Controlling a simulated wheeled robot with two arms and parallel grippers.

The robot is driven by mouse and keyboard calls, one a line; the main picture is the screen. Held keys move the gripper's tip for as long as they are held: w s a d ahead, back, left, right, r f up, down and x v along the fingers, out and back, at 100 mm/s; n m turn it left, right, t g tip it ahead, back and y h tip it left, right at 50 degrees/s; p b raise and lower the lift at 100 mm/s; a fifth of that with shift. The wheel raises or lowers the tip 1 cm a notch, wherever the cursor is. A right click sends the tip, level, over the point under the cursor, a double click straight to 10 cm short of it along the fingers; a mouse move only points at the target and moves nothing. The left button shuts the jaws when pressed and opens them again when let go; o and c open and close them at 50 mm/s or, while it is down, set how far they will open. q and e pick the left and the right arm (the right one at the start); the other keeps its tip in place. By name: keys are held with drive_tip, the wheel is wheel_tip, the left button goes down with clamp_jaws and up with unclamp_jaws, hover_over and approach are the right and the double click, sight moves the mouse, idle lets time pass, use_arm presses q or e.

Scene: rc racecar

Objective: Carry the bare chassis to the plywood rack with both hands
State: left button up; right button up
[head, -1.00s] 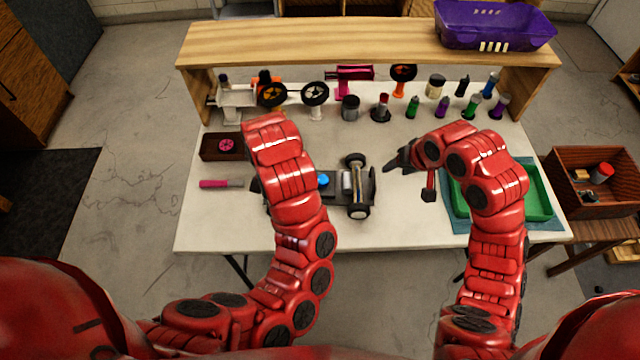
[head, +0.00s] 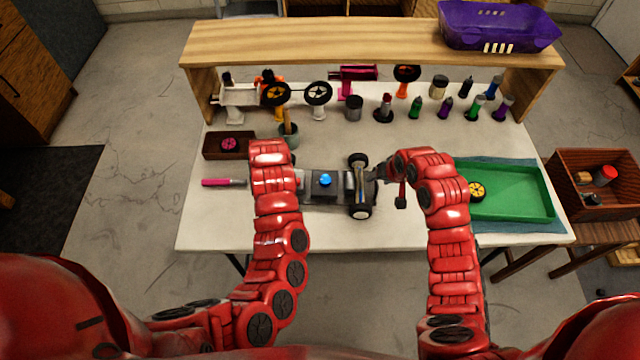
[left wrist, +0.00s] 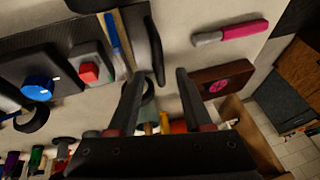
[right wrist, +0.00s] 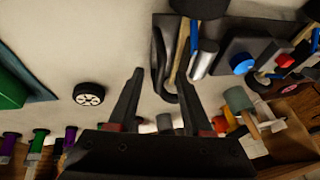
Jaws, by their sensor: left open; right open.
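The dark chassis (head: 325,190) lies flat on the white table, with a blue round part on top and two black wheels at its right end. My left arm hides its left end. My right gripper (head: 380,174) is open at the right end; in the right wrist view (right wrist: 160,72) a black loop of the chassis shows between its fingers. My left gripper, hidden in the head view, is open in the left wrist view (left wrist: 158,72), with another black chassis loop showing between its fingers. I cannot tell whether either touches. A plywood rack (head: 330,42) spans the table's back.
A purple basket (head: 498,28) sits on the rack. Bottles and small stands with parts line the table under it. The table's front strip is clear.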

sight(376, 181)
use_arm(q)
drive_tip(key=shift+x, duration=1.7)
use_arm(e)
drive_tip(key=shift+x, duration=1.65)
use_arm(q)
clamp_jaws()
use_arm(e)
clamp_jaws()
use_arm(q)
drive_tip(key=shift+r, duration=0.1)
use_arm(e)
drive_tip(key=shift+r, duration=0.1)
